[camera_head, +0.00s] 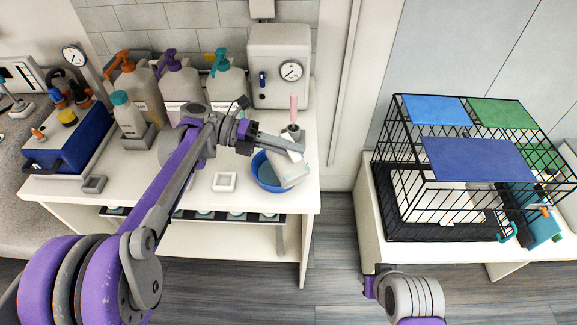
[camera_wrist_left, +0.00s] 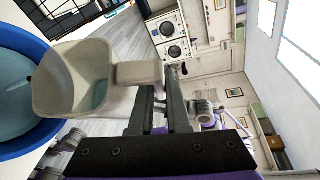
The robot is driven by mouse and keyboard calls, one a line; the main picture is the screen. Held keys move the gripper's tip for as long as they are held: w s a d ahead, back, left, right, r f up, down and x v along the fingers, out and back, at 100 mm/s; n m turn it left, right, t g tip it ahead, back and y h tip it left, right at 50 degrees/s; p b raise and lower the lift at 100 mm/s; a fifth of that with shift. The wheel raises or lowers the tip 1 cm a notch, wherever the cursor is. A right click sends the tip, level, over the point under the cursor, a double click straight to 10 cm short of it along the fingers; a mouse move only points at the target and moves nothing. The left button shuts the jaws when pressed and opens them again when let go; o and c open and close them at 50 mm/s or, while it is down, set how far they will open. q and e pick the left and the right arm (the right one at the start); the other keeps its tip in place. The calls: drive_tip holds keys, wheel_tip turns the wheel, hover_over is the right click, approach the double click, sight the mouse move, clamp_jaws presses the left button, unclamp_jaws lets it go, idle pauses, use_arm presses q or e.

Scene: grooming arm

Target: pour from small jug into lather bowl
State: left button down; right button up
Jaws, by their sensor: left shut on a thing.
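The small jug (camera_head: 293,175) is white and hangs tilted over the lather bowl (camera_head: 258,180), a round blue bowl on the white counter. My left gripper (camera_head: 292,146) is shut on the jug's handle. In the left wrist view the jug (camera_wrist_left: 82,72) is held by its handle between the dark fingers (camera_wrist_left: 162,95), its open mouth over the edge of the bowl (camera_wrist_left: 32,42). A bluish patch shows inside the jug, and a blue-grey surface shows in the bowl. No stream is clearly visible. My right gripper's fingers do not show.
Pump bottles (camera_head: 178,82) and a white dispenser with a dial (camera_head: 280,68) stand behind. A pink-handled brush (camera_head: 293,110) stands near the bowl. A small white square dish (camera_head: 225,182) sits left of it. A black wire cage (camera_head: 455,170) is on a table at right.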

use_arm(q)
drive_tip(key=shift+w, duration=0.1)
idle(0.7)
drive_tip(key=shift+w+a+r+n+h, duration=0.2)
drive_tip(key=shift+w+r+n+h, duration=0.1)
drive_tip(key=shift+r+h, duration=0.1)
drive_tip(key=shift+b, duration=0.35)
idle(0.4)
drive_tip(key=shift+w+a+r+n+g+h, duration=0.2)
drive_tip(key=shift+w+a+n+g+h, duration=0.1)
drive_tip(key=shift+w+n, duration=0.1)
idle(0.6)
